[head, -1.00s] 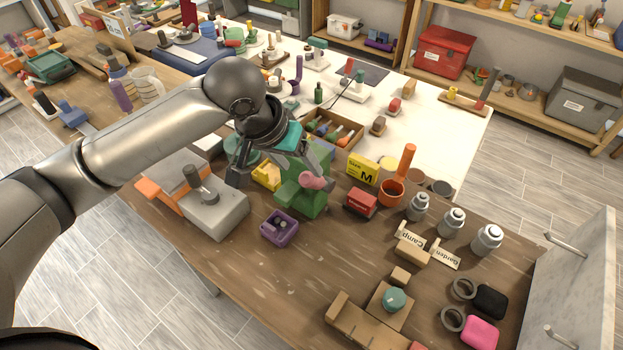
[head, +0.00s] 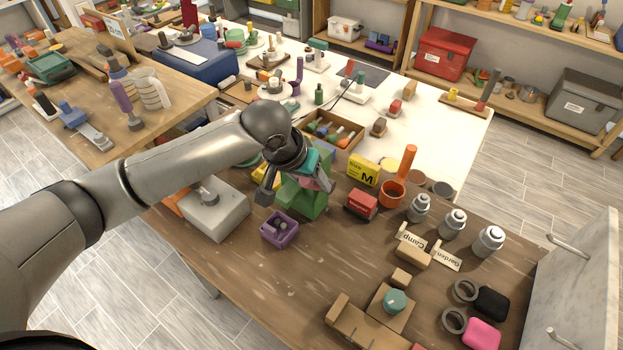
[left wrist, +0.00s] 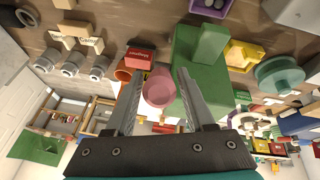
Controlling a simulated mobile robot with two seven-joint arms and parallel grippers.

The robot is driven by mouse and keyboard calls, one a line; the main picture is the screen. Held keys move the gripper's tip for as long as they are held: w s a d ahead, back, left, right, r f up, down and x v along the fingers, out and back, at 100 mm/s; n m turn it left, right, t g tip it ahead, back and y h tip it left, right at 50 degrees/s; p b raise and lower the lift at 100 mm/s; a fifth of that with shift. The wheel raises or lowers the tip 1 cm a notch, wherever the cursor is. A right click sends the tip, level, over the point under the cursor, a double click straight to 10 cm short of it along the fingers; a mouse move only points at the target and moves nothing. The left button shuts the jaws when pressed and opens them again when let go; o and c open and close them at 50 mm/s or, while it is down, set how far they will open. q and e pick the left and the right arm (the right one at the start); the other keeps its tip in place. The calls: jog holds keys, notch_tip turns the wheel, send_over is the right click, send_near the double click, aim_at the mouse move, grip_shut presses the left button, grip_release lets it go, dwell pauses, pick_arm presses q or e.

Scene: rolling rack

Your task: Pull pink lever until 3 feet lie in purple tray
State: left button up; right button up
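The green dispenser (head: 306,203) stands on the wooden table and also shows in the left wrist view (left wrist: 207,75). Its pink lever (left wrist: 158,88) points toward my left wrist camera; in the head view it is mostly hidden by the gripper. My left gripper (left wrist: 160,77) is open, with one finger on each side of the lever's end and visible gaps beside it. In the head view the left gripper (head: 297,186) is in front of the dispenser's upper part. The purple tray (head: 267,240) sits at the dispenser's foot with small greyish pieces inside, too small to count. My right gripper is not in view.
A grey machine (head: 218,216) stands left of the tray. The table in front of the tray is clear.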

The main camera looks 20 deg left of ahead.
pick_arm(q)
grip_shut()
dwell(1.1)
